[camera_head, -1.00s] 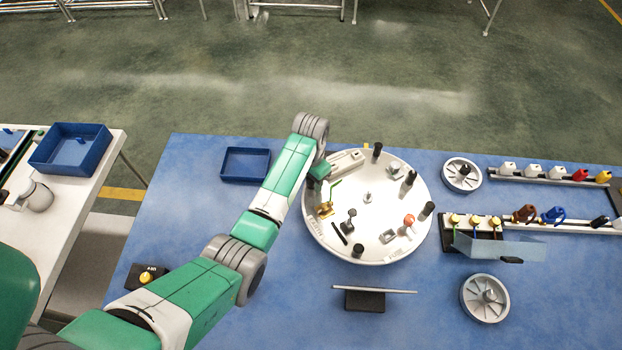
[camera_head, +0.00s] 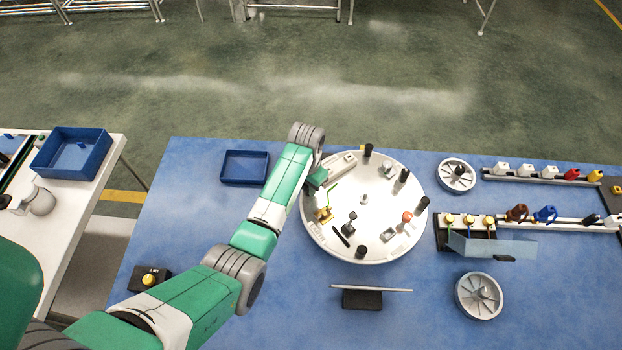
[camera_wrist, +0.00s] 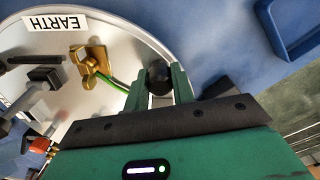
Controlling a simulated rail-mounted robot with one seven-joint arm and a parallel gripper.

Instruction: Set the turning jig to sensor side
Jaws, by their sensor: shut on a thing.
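The turning jig (camera_head: 364,245) is a round white disc on the blue table, with black posts near its rim and small parts on top. My gripper (camera_head: 317,180) is at the jig's upper left rim in the head view. In the wrist view, the green fingers of my gripper (camera_wrist: 159,82) are on both sides of a black post (camera_wrist: 158,72) and shut on it. A gold clamp (camera_wrist: 93,62) with a green wire lies beside it on the jig. An upside-down "EARTH" label (camera_wrist: 56,22) is on the rim. No sensor label is readable.
Right of the jig are two grey wheels (camera_head: 457,176) (camera_head: 479,297) and a rail with coloured connectors (camera_head: 545,214). A blue tray (camera_head: 244,167) lies upper left. A thin plate on a black stand (camera_head: 362,298) stands in front.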

